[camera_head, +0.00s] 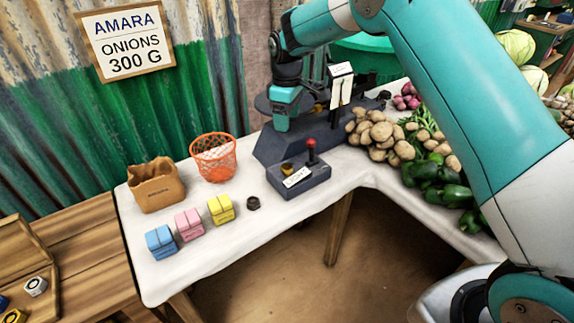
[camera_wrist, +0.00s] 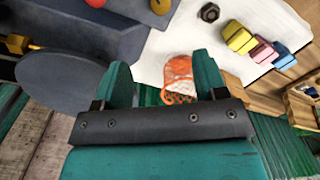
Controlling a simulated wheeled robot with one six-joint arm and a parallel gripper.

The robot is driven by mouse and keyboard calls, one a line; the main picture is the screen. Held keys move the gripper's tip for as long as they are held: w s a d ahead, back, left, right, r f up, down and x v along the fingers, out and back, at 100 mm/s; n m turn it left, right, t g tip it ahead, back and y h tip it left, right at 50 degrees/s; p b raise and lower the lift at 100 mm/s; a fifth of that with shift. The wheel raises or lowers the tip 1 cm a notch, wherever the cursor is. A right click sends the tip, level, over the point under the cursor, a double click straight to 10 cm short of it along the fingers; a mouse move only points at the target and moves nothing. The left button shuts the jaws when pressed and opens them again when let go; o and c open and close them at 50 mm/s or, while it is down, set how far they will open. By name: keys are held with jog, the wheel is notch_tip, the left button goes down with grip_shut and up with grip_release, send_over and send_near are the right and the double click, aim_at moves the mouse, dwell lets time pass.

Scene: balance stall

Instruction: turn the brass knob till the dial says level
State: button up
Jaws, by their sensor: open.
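A brass-coloured knob (camera_head: 287,168) sits on a low dark grey box (camera_head: 315,183) at the table's front, left of a red-topped lever (camera_head: 311,145). A small white label is on the box's front; its writing is too small to read. A dark grey scale (camera_head: 285,145) stands behind the box, with a white upright panel (camera_head: 340,88); I cannot read any dial. My gripper (camera_head: 281,122) is open and empty, above the scale's left end, apart from the knob.
An orange basket (camera_head: 213,158), a brown bag (camera_head: 155,185), blue (camera_head: 160,241), pink (camera_head: 189,224) and yellow (camera_head: 220,209) blocks and a dark nut (camera_head: 253,203) stand left. Potatoes (camera_head: 375,135) and green peppers (camera_head: 440,185) crowd the right. A corrugated wall (camera_head: 90,120) stands behind.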

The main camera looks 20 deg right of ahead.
aim_at(287, 166)
notch_tip(287, 166, down, 17)
jog(key=shift+r+p, duration=0.2)
jog(key=shift+p, duration=0.95)
jog(key=shift+c, duration=0.5)
jog(key=c, duration=0.8)
jog(key=shift+c, duration=0.2)
